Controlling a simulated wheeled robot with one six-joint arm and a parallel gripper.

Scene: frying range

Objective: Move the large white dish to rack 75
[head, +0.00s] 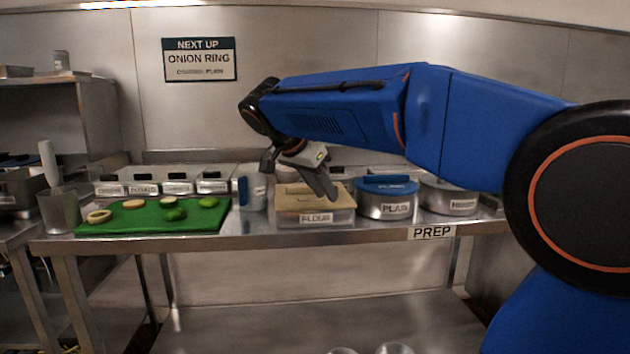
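No large white dish can be made out for certain, and no rack marked 75 is in view. Two pale rounded rims, one of them here (395,348), show at the bottom edge of the head view, cut off by the frame; I cannot tell what they are. My gripper (299,185) hangs over the prep table, in front of or above the lidded flour box (315,217). Its two fingers look spread apart, with nothing seen between them.
The steel prep table (375,236) holds a green board (150,222) with cut food, a blue-handled white container (252,192), a blue-lidded "PLAIN" pot (385,205) and another pot (448,196). A clear jug (58,210) stands left. The lower shelf (260,325) looks mostly clear.

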